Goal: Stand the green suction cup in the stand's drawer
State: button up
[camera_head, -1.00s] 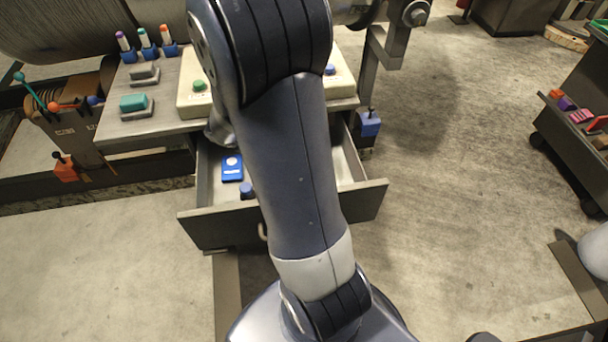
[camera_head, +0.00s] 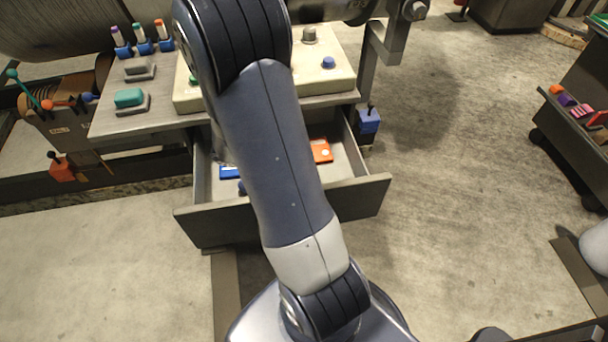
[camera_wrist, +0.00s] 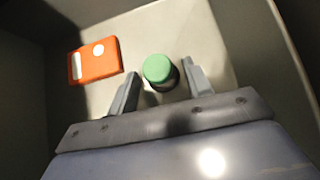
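The green suction cup (camera_wrist: 158,69) stands on the floor of the stand's open drawer in the wrist view, seen from above. My gripper (camera_wrist: 162,76) is around it, with one finger on each side and a visible gap between each finger and the cup. The fingers are apart. The drawer (camera_head: 345,160) is pulled out from the stand in the head view. There my arm hides the gripper and the green cup.
An orange block-like item (camera_wrist: 95,61) lies in the drawer left of the cup. A blue item (camera_head: 229,171) lies in the drawer's left part, partly hidden. The stand's top (camera_head: 160,118) holds a control box (camera_head: 335,80). A blue lever unit (camera_head: 368,120) is right of the drawer.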

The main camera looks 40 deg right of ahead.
jog(key=shift+o, duration=0.5)
jog(key=shift+r, duration=0.1)
jog(key=shift+w+a+r, duration=0.2)
jog(key=shift+a+r, duration=0.05)
jog(key=p+v, duration=0.2)
jog(key=v, duration=0.9)
jog(key=shift+c, duration=0.3)
